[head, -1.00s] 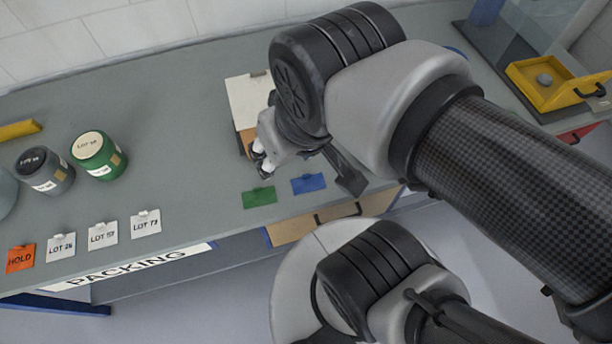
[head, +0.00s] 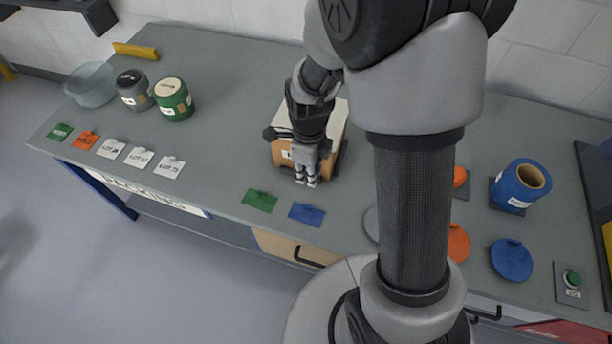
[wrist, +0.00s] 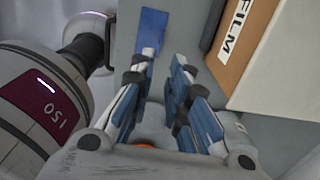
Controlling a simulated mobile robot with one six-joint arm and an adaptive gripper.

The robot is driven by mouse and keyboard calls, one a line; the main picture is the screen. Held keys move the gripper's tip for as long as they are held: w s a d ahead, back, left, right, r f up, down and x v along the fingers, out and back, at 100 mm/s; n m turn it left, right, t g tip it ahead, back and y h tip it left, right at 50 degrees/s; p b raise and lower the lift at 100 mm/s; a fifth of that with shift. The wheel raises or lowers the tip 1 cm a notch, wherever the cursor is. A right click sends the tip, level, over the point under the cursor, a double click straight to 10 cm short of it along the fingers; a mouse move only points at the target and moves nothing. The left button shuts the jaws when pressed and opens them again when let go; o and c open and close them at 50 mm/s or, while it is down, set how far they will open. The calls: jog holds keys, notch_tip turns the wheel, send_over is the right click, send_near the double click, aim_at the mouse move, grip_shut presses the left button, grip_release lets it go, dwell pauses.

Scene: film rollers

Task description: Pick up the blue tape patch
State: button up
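The blue tape patch (head: 307,214) lies flat near the bench's front edge, right of a green patch (head: 260,200). It also shows in the wrist view (wrist: 153,28), just beyond the fingertips and partly covered by one of them. My gripper (head: 306,183) points down in front of the cardboard box, a little behind the blue patch in the head view. In the wrist view its two blue-padded fingers (wrist: 163,60) stand apart with nothing between them. I cannot tell its exact height above the bench.
A cardboard film box (head: 288,153) stands close behind my gripper and also shows in the wrist view (wrist: 242,38). A drawer handle (head: 308,257) is below the front edge. A blue roll (head: 517,187) and blue disc (head: 511,260) are at right. Green and grey canisters stand at left.

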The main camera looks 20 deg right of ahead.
jog(key=b, duration=0.4)
send_over(309, 206)
jog(key=f, duration=1.2)
jog(key=shift+a, duration=0.25)
jog(key=f, duration=0.1)
jog(key=f+b, duration=0.1)
jog(key=f, duration=0.1)
jog(key=f+b, duration=0.1)
jog(key=f, duration=0.1)
jog(key=shift+w+d+f, duration=0.1)
jog(key=shift+d+f, duration=0.15)
jog(key=shift+d, duration=0.05)
jog(key=shift+r, duration=0.1)
jog(key=shift+c, duration=0.6)
grip_shut()
